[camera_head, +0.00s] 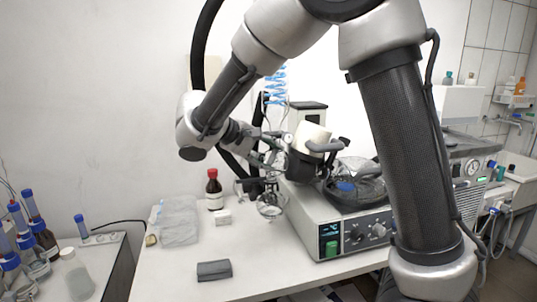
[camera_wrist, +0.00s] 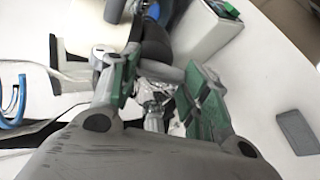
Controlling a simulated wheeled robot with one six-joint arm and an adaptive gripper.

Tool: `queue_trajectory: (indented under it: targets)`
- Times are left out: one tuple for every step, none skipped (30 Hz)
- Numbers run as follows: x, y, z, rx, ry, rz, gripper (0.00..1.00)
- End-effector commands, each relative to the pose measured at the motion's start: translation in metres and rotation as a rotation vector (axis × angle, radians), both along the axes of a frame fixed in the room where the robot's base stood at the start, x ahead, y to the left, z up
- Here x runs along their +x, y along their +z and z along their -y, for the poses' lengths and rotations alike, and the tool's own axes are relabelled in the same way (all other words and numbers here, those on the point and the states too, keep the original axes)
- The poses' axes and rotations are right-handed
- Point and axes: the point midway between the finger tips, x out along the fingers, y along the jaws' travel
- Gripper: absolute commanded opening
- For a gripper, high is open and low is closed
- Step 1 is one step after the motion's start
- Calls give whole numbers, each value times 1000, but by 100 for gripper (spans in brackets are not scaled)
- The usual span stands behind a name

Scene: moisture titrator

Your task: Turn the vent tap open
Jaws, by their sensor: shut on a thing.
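My gripper (camera_head: 270,150) reaches in from the left to the glassware at the left of the titrator (camera_head: 345,240). In the wrist view, my two green-padded fingers (camera_wrist: 160,76) stand on either side of small clear glass parts, shut on what looks like the vent tap. The tap itself is small and mostly hidden by the fingers, so its turn angle cannot be told. The clear glass vessel (camera_head: 270,208) hangs below the gripper in the head view. Clear glass (camera_wrist: 155,97) also shows between the fingers in the wrist view.
A white cylinder (camera_head: 313,136) and blue coiled tubing (camera_head: 275,86) are close to the gripper. The front table is mostly clear.

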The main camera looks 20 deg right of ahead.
Motion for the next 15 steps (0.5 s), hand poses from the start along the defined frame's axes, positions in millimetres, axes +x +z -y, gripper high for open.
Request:
queue_trajectory:
  targets:
    - [-1, -1, -1, -33, 20, -15, 22]
    - [-1, -1, -1, -54, 34, -24, 22]
    - [-1, -2, -2, -79, 49, -36, 22]
    - [-1, -2, -2, -98, 61, -44, 22]
    - [-1, -2, -2, -117, 72, -52, 22]
    - [-1, -3, -2, -141, 85, -63, 22]
    - [-1, -3, -2, -157, 95, -70, 22]
    - [-1, -3, -2, -172, 105, -76, 22]
    - [-1, -4, -2, -191, 116, -84, 22]
    - [-1, -4, -2, -205, 124, -90, 22]
    - [-1, -4, -2, -219, 132, -95, 22]
    - [-2, -4, -2, -235, 141, -103, 22]
    - [-2, -4, -2, -246, 148, -109, 22]
    - [-2, -4, -2, -256, 155, -113, 22]
    - [-2, -5, -2, -267, 162, -117, 22]
